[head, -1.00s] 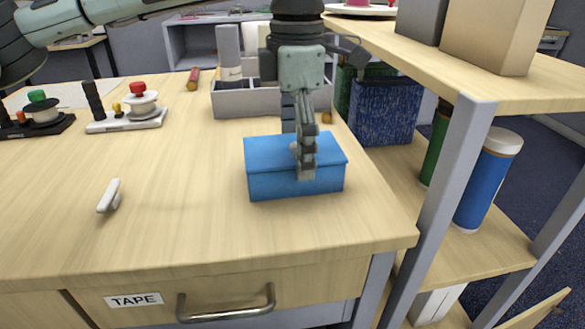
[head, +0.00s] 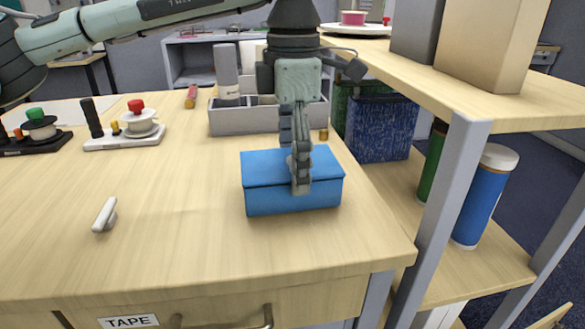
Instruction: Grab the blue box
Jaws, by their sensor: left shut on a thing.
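The blue box (head: 262,196) sits at the right part of the wooden tabletop, its lid closed. My left gripper (head: 299,172) comes down over it from behind, with one finger in front of the box and the other mostly hidden behind it. It is shut on the blue box. The box looks level, and I cannot tell whether its underside touches the tabletop. My right gripper does not show.
A grey organizer tray (head: 230,121) stands behind the box. A white handle-like piece (head: 105,215) lies at the left. Two control units, one white (head: 125,140) and one black (head: 38,135), stand further back. A shelf post (head: 445,210) rises at the right. The tabletop's front is clear.

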